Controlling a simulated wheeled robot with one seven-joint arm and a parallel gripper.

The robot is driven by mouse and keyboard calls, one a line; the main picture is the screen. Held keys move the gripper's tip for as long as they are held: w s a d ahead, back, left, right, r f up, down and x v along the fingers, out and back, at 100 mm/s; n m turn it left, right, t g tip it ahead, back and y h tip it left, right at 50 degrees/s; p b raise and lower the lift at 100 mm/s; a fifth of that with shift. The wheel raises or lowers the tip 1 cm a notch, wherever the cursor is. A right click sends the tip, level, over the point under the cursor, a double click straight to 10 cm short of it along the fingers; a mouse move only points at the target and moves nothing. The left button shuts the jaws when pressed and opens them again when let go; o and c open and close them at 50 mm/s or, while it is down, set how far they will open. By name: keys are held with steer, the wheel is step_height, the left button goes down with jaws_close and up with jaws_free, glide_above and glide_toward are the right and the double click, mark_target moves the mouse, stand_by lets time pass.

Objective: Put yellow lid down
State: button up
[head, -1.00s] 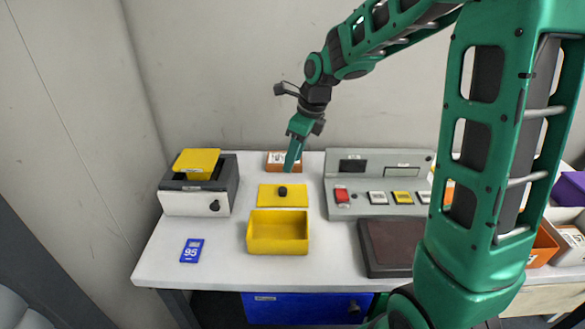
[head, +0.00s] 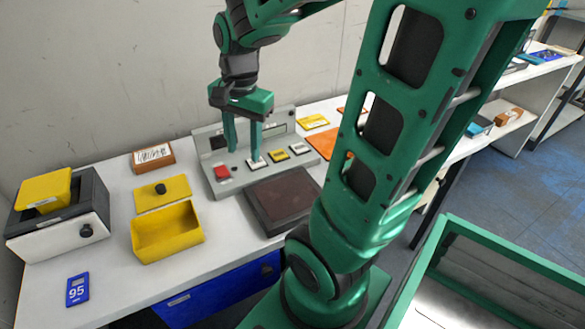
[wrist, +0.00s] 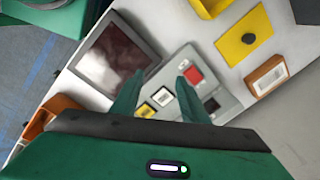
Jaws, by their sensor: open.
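The yellow lid (head: 162,193), a flat plate with a black knob, lies on the white table just behind the open yellow box (head: 167,233). The lid also shows in the wrist view (wrist: 245,38), at the upper right, with part of the yellow box (wrist: 210,6) beside it. My gripper (head: 244,158) is open and empty. It hangs over the grey button panel, to the right of the lid and apart from it. Its two green fingers show in the wrist view (wrist: 158,84) with nothing between them.
The grey panel (head: 218,183) has a red button and several others. A dark pad (head: 283,200) lies in front. An orange labelled box (head: 153,157) stands behind the lid. A printer-like device (head: 60,235) and a blue card (head: 77,290) are at left. Bare table surrounds the card.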

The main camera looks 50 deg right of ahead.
steer(key=s+d+f+n+g, duration=0.1)
steer(key=s+d+n, duration=0.1)
steer(key=s+n, duration=0.6)
steer(key=s, duration=0.6)
steer(key=shift+f, duration=0.15)
steer(key=shift+d, duration=0.1)
steer(key=shift+w+f, duration=0.25)
steer(key=shift+w, duration=0.3)
